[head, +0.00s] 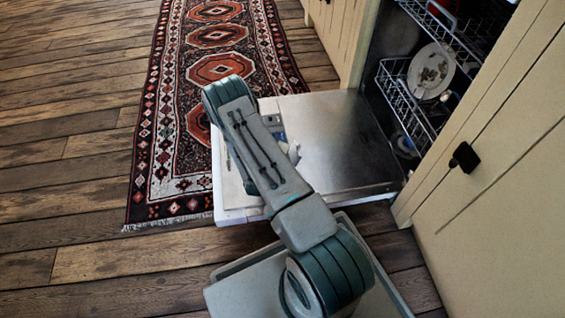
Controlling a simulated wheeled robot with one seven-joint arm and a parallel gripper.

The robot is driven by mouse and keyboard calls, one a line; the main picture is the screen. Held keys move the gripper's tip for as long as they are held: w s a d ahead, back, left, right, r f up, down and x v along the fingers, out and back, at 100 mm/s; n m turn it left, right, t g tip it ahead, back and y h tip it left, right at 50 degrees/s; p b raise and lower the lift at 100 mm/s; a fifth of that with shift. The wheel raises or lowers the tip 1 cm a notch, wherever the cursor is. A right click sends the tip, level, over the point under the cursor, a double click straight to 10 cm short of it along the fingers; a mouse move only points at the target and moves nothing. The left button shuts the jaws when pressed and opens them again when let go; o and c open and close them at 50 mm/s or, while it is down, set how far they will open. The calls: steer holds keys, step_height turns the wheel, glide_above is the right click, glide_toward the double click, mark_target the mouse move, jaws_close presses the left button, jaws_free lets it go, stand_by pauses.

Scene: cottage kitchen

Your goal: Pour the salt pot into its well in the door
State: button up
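The dishwasher door (345,135) lies folded down flat in front of the dishwasher, its metal inner face up. My arm reaches over the door's left part and hides much of it. A small blue and white patch (276,130) shows just right of my forearm; I cannot tell if it is the salt pot. A pale grey shape beside it may be part of my wrist or gripper. My fingertips are hidden behind the arm, so I cannot tell if they are open or hold anything. The well in the door cannot be made out.
A dishwasher rack (405,105) holds a patterned plate (431,72), with an upper rack (445,30) above. Cream cabinets (500,220) stand on the right. A patterned rug (168,150) lies left of the door on the wooden floor (70,160), which is clear at left.

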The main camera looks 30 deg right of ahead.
steer(key=n, duration=0.1)
steer(key=w+a+n+g, duration=0.1)
steer(key=n, duration=0.1)
steer(key=shift+a+r+h+p, duration=0.15)
steer(key=shift+r+h+p, duration=0.2)
steer(key=shift+r+h, duration=0.05)
steer(key=shift+f+n+b, duration=0.35)
steer(key=shift+f+n, duration=0.05)
steer(key=shift+n, duration=0.1)
steer(key=shift+w, duration=0.1)
